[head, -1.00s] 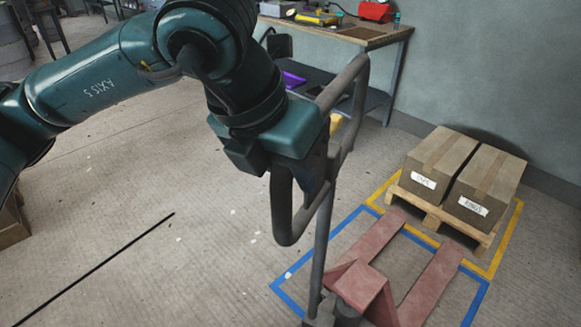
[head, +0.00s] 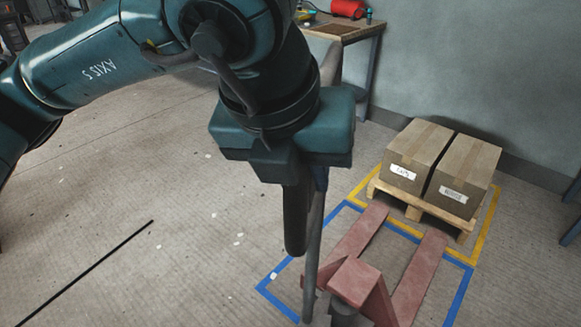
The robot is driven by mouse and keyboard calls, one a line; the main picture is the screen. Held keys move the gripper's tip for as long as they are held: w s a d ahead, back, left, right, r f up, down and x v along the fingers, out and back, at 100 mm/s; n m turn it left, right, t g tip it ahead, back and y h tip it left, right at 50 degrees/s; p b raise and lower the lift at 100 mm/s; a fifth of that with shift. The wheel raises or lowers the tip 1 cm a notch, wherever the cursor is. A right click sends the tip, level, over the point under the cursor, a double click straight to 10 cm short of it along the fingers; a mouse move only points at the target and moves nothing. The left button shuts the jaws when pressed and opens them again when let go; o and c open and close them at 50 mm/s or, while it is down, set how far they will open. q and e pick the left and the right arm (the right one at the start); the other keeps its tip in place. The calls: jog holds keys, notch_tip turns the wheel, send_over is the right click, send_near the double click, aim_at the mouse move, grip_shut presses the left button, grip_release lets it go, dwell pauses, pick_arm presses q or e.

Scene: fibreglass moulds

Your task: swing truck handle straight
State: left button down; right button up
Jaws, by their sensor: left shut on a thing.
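The truck handle (head: 295,222) is a dark grey loop on a long shaft, rising from the red pallet truck (head: 358,284). The loop shows nearly edge-on, and my left arm hides much of it. My left gripper (head: 297,183) is shut on the handle loop; its fingertips are mostly hidden under the wrist. The truck's two red forks point up and right toward a wooden pallet (head: 412,207). My right gripper is out of view.
Two cardboard boxes (head: 417,152) (head: 463,176) stand on the pallet inside a yellow floor outline. A blue outline (head: 283,300) surrounds the truck area. A workbench (head: 345,30) stands at the back wall. The floor at left is open, with a black line (head: 88,272).

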pick_arm(q)
jog(key=shift+s+f, duration=0.15)
jog(key=shift+s, duration=0.15)
jog(key=shift+d, duration=0.1)
jog(key=shift+s+d+n+y+b, duration=0.2)
jog(key=shift+s+d+n+b, duration=0.25)
jog(key=shift+d, duration=0.3)
jog(key=shift+s+d+n+y+b, duration=0.2)
jog(key=shift+s+d+n+b, duration=0.15)
jog(key=shift+d+n+b, duration=0.3)
jog(key=shift+s+d+n+y+b, duration=0.2)
jog(key=shift+s+d+n+b, duration=0.15)
jog(key=shift+d, duration=0.6)
